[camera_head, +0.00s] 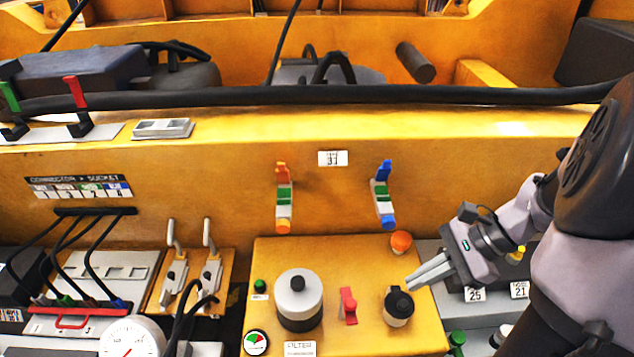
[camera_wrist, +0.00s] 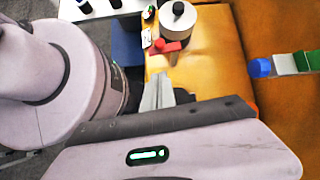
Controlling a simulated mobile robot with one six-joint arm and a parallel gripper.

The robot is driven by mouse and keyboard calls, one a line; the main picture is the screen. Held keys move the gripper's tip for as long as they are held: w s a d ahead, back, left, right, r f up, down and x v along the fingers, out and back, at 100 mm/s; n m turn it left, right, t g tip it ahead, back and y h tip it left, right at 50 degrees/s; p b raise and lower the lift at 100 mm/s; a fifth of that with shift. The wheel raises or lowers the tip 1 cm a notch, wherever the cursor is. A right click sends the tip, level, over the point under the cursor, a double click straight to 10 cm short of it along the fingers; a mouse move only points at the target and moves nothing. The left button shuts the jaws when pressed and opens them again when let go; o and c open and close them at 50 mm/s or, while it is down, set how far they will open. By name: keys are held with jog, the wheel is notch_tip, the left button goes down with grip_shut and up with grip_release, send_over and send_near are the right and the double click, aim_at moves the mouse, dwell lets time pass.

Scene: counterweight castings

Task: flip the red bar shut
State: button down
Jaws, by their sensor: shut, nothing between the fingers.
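Several red parts could be the red bar, and I cannot tell which it is. A red upright bar (camera_head: 75,92) stands on a black hinge at the upper left. My gripper (camera_head: 412,284) is shut and empty, above the panel beside a black-capped cylinder (camera_head: 398,305). Its fingers also show in the wrist view (camera_wrist: 158,92).
A green upright bar (camera_head: 9,96) stands left of the red upright one. A thick black hose (camera_head: 330,96) runs along the ledge. A grey canister (camera_head: 298,300), a gauge (camera_head: 131,340), two toggle clamps (camera_head: 192,268) and two coloured levers (camera_head: 284,200) (camera_head: 383,196) crowd the front.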

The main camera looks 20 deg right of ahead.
jog(key=s+d+m, duration=0.1)
jog(key=s+d+m+t+y, duration=0.1)
jog(key=d, duration=0.1)
jog(key=shift+s+f+m+p, duration=0.1)
jog(key=shift+f+m+p, duration=0.25)
jog(key=shift+f+m, duration=0.05)
jog(key=b, duration=0.4)
send_near(349, 301)
notch_tip(349, 301, down, 6)
jog(key=a, duration=0.2)
jog(key=shift+w+a+r, duration=0.15)
jog(key=shift+w, duration=0.25)
